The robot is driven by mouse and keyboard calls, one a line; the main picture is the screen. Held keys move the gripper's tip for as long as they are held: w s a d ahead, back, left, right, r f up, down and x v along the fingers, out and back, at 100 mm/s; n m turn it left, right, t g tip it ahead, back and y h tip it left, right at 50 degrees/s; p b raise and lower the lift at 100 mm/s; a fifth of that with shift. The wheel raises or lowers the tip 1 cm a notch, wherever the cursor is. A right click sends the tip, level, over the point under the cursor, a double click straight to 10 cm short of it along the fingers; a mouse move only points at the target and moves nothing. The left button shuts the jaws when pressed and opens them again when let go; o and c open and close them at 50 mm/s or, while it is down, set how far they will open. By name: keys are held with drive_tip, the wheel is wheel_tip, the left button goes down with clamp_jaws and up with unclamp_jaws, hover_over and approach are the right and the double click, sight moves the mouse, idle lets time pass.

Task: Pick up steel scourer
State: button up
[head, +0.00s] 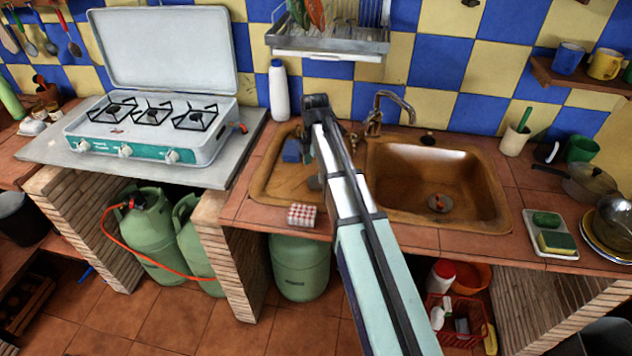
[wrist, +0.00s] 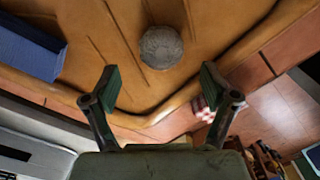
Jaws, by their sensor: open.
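The steel scourer (wrist: 161,47) is a round, grey, rough ball. In the wrist view it lies on the brown ribbed drainboard of the sink, at the upper middle. My gripper (wrist: 159,87) is open and empty, its two green-padded fingers spread wide. In that view the scourer shows beyond the fingertips, centred between them and apart from both. In the head view my arm reaches over the drainboard, and I cannot make out the scourer clearly there.
A blue block (head: 291,150) stands on the drainboard (head: 270,183); it also shows in the wrist view (wrist: 28,48). A red-checked item (head: 301,216) sits at the counter's front edge. The sink basin (head: 475,185) and faucet (head: 374,118) are right, the stove (head: 150,125) left.

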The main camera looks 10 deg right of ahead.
sight(316, 178)
drive_tip(key=shift+d+f+p, duration=0.15)
drive_tip(key=shift+f+p, duration=0.8)
drive_tip(key=shift+f, duration=1.55)
drive_tip(key=c, duration=0.9)
